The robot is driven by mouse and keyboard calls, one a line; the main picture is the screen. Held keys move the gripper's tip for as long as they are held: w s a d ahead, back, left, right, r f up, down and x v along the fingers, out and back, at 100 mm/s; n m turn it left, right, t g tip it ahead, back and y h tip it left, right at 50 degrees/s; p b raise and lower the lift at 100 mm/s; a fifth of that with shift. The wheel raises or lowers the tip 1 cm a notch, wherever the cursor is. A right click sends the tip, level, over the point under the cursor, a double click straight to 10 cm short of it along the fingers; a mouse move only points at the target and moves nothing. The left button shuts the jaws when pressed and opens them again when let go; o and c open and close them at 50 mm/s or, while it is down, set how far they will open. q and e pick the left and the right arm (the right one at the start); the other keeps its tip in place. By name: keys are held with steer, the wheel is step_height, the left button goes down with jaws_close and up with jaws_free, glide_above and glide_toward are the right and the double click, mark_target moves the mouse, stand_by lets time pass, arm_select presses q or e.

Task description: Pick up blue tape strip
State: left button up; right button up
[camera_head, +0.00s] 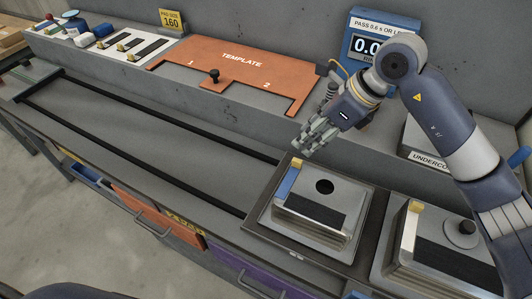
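A blue tape strip (287,184) lies along the left edge of the top of a grey metal sink piece (345,196), with a small yellow block (297,162) at its far end. My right gripper (302,149) hangs above and just beyond that far edge, pointing down and to the left. It appears apart from the strip. Its fingers are small and seen at an angle, so I cannot tell how far they are parted, and I see nothing held in them. My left gripper is not in view.
A second sink piece (440,236) with a yellow block and a black pad stands at the right. An orange template board (233,62) and a digital display (371,45) are behind. Dark rails (140,105) run along the clear bench at left.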

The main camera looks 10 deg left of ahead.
steer(key=w+d+h, duration=0.1)
steer(key=p, duration=0.2)
glide_above(298, 160)
steer(key=d, duration=0.2)
steer(key=f, duration=0.4)
steer(key=shift+s+f, duration=0.35)
steer(key=shift+s, duration=0.05)
steer(key=shift+w+a+f, duration=0.1)
steer(key=shift+f, duration=0.15)
steer(key=x, duration=0.1)
steer(key=p+x, duration=0.1)
steer(key=x, duration=0.1)
steer(key=p+x, duration=0.1)
steer(key=shift+f, duration=0.75)
jaws_close()
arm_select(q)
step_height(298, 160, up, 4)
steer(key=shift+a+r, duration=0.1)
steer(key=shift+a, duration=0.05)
